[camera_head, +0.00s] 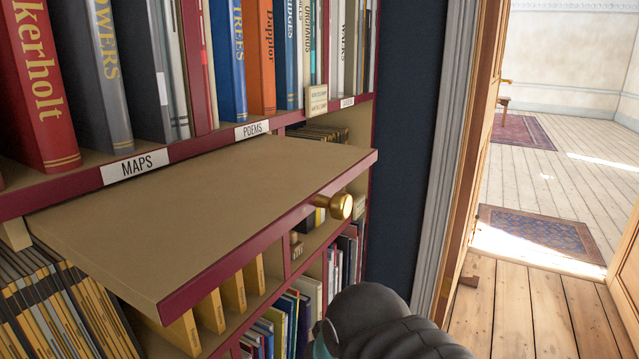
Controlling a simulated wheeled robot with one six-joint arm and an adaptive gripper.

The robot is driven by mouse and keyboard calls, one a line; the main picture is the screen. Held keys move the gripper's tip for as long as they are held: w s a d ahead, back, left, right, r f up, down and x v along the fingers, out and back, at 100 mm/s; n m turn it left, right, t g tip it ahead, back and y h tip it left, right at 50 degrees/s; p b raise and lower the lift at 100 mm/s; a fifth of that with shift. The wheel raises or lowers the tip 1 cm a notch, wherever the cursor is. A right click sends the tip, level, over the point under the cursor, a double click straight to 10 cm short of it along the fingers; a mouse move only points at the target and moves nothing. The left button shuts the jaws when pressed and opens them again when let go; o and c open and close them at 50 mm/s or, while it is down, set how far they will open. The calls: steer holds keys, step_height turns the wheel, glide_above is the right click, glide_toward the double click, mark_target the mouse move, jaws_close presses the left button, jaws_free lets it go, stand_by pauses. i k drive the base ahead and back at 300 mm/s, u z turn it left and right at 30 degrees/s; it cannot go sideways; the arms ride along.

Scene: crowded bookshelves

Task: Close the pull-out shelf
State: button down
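The pull-out shelf (200,210) is a flat tan board with a dark red front edge. It stands out from the bookcase below the row labelled MAPS and POEMS, and its top is bare. A round brass knob (340,206) sits on its front edge towards the right end. A dark grey, rounded part of my arm shows at the bottom, below and right of the knob and apart from the shelf. No gripper fingers are visible.
Upright books (235,60) fill the shelf above. Magazines and books (60,300) fill the compartments below. A wooden door frame (470,150) stands to the right, opening onto a room with a plank floor and rugs (540,235).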

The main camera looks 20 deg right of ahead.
mark_target(161, 241)
steer(key=z, duration=0.9)
steer(key=k, duration=1.05)
steer(key=u, duration=1.4)
